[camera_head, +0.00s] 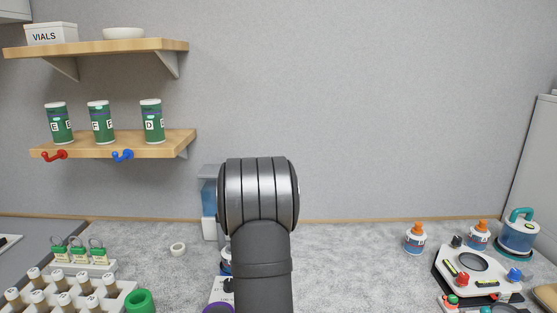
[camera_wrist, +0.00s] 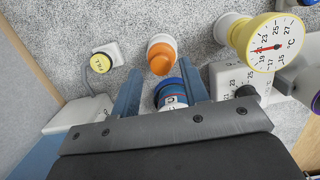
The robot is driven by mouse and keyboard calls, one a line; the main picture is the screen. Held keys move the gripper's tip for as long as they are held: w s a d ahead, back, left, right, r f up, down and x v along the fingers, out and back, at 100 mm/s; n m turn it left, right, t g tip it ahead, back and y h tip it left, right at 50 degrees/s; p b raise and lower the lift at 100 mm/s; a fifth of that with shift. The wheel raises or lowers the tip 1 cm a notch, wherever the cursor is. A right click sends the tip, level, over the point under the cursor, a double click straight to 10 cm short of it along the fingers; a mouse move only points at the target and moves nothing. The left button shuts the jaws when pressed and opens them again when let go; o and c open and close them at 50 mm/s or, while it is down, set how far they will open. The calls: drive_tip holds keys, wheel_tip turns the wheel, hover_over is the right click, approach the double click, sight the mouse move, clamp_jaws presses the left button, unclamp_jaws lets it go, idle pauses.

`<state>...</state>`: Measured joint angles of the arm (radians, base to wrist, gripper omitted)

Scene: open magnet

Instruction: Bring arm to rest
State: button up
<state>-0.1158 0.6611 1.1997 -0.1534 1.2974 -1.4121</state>
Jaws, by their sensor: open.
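My gripper (camera_wrist: 160,72) shows in the wrist view with its two blue-grey fingers spread apart. A jar with a blue lid (camera_wrist: 171,91) shows between the fingers. I cannot tell how far below them it is, and the gripper body hides its lower part. A white bottle with an orange cap (camera_wrist: 161,55) is just beyond the fingertips. In the head view my arm stands in the middle and hides my gripper.
A dial thermometer (camera_wrist: 267,48) and a yellow-topped button (camera_wrist: 101,63) lie around the gripper. In the head view, a vial rack (camera_head: 75,291) is front left, a device panel (camera_head: 473,265) right. Shelves (camera_head: 110,143) hold green canisters.

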drive_tip(key=shift+r, duration=0.95)
drive_tip(key=s+d+r, duration=0.5)
drive_tip(key=d+r, duration=0.2)
drive_tip(key=d, duration=0.3)
drive_tip(key=w+a+r, duration=0.1)
drive_tip(key=a+r, duration=0.1)
drive_tip(key=a, duration=0.7)
drive_tip(key=shift+n, duration=0.3)
drive_tip(key=w+a+f, duration=0.1)
drive_tip(key=a+f, duration=0.1)
drive_tip(key=a, duration=0.2)
drive_tip(key=w+a+f, duration=0.1)
drive_tip(key=a+f, duration=0.2)
drive_tip(key=a, duration=0.1)
drive_tip(key=w+a+f, duration=0.2)
drive_tip(key=a+f, duration=0.1)
drive_tip(key=shift+a+f, duration=0.1)
drive_tip(key=shift+a, duration=0.3)
drive_tip(key=shift+f, duration=0.75)
